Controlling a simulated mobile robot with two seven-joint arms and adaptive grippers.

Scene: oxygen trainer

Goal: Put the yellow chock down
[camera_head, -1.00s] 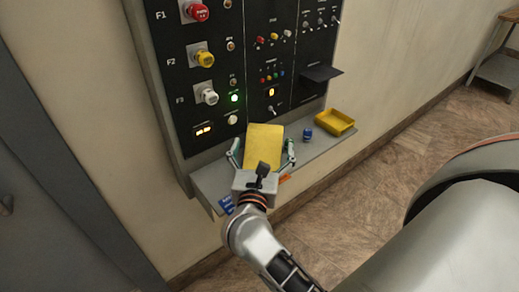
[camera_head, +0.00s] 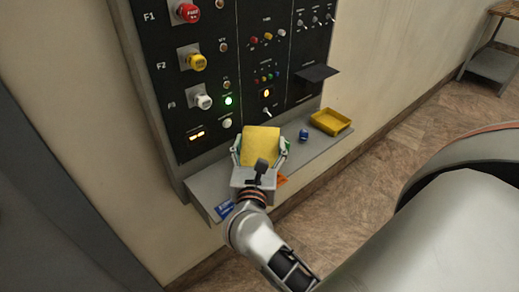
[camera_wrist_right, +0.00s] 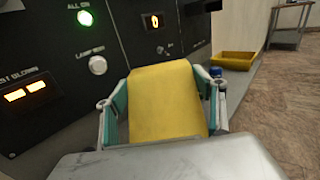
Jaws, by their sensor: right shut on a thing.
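The yellow chock (camera_head: 260,146) is between the fingers of my right gripper (camera_head: 260,150), over the grey shelf (camera_head: 205,187) below the black panel. The gripper is shut on it, with a finger along each side. In the right wrist view the chock (camera_wrist_right: 166,100) fills the middle, its broad yellow face toward the camera, with the gripper's fingers (camera_wrist_right: 165,108) at its left and right. Whether its underside touches the shelf is hidden. My left gripper is not in view.
On the shelf, a yellow tray (camera_head: 330,121) and a small blue object (camera_head: 304,135) stand to the right. A blue item (camera_head: 224,209) lies at the left front, an orange one (camera_head: 281,181) beside the gripper. The black panel (camera_head: 215,75) with knobs and lamps rises behind.

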